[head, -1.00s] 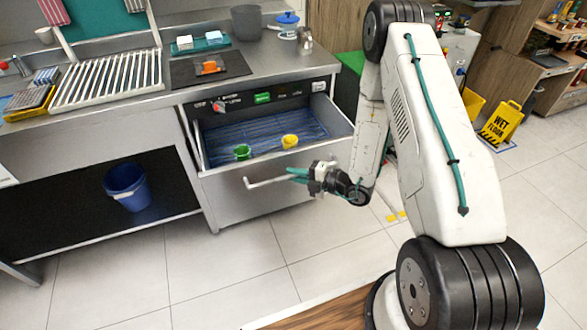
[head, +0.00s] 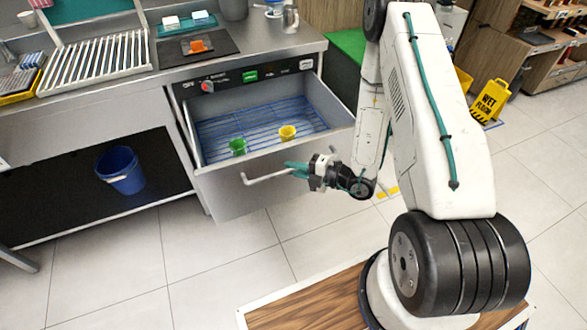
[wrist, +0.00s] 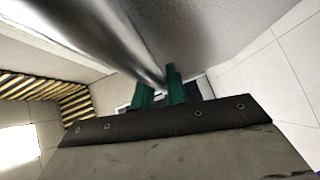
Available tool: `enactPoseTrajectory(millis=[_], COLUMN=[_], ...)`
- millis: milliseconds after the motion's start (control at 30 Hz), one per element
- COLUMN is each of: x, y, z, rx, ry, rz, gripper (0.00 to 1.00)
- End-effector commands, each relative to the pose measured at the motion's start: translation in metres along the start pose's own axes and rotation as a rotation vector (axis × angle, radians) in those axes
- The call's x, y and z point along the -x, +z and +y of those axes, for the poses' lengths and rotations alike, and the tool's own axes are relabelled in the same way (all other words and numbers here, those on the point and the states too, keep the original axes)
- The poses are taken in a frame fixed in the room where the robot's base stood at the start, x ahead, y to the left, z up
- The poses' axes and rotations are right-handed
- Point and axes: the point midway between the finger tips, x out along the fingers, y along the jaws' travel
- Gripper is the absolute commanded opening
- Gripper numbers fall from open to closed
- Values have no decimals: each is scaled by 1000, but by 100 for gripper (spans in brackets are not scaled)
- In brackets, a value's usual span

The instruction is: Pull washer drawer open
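The washer drawer (head: 232,198) is pulled well out from under the steel counter, and its blue rack shows inside. A green cup (head: 237,147) and a yellow cup (head: 287,133) stand on the rack. The bar handle (head: 264,178) runs across the drawer front. My gripper (head: 298,170) is at the right part of this handle, its teal fingers across the bar. In the wrist view, the handle (wrist: 118,45) passes in between the two teal fingers of the gripper (wrist: 158,92), which look shut on it. The exact contact is partly hidden.
The washer's control panel (head: 250,76) is above the drawer. A blue bucket (head: 121,171) stands on the lower shelf at left. A yellow wet floor sign (head: 490,101) stands at right. The tiled floor in front of the drawer is clear.

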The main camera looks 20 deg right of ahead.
Motion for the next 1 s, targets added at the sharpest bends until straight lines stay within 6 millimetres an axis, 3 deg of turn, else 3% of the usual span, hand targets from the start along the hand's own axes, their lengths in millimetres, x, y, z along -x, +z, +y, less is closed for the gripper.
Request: enactPoseTrajectory(millis=[33, 67, 100, 433, 800, 1000], x=[0, 0, 0, 3, 58, 75], y=[2, 2, 2, 1, 2, 2], z=[0, 0, 0, 0, 0, 0], rx=[1, 1, 1, 1, 0, 1], ry=[-1, -1, -1, 0, 0, 0], rz=[-7, -7, -6, -4, -9, -7], gripper=[26, 34, 36, 36, 36, 36])
